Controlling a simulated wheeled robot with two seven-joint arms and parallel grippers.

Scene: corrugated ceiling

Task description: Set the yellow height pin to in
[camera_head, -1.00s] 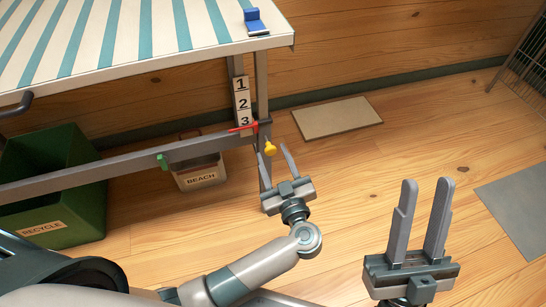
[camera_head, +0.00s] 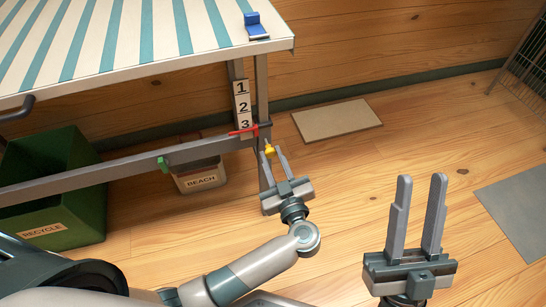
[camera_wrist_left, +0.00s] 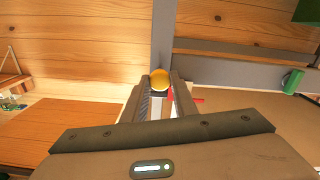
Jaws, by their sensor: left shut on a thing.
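The yellow height pin (camera_head: 270,151) sits at the table's right leg, beside the number scale and the red pointer (camera_head: 243,130), which is near the 3. My left gripper (camera_head: 273,158) is shut on the pin's knob, with a finger on each side of it. In the left wrist view the round yellow knob (camera_wrist_left: 159,78) shows between the fingertips, in front of the grey leg. How deep the pin sits in the leg is hidden. My right gripper (camera_head: 420,215) is open and empty over the floor at the right.
The striped tabletop (camera_head: 120,40) carries a blue object (camera_head: 256,27). A grey crossbar (camera_head: 100,175) with a green knob (camera_head: 164,163) runs below it. A green recycle bin (camera_head: 85,190) and a beach box (camera_head: 200,178) stand underneath. The floor at right is mostly clear.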

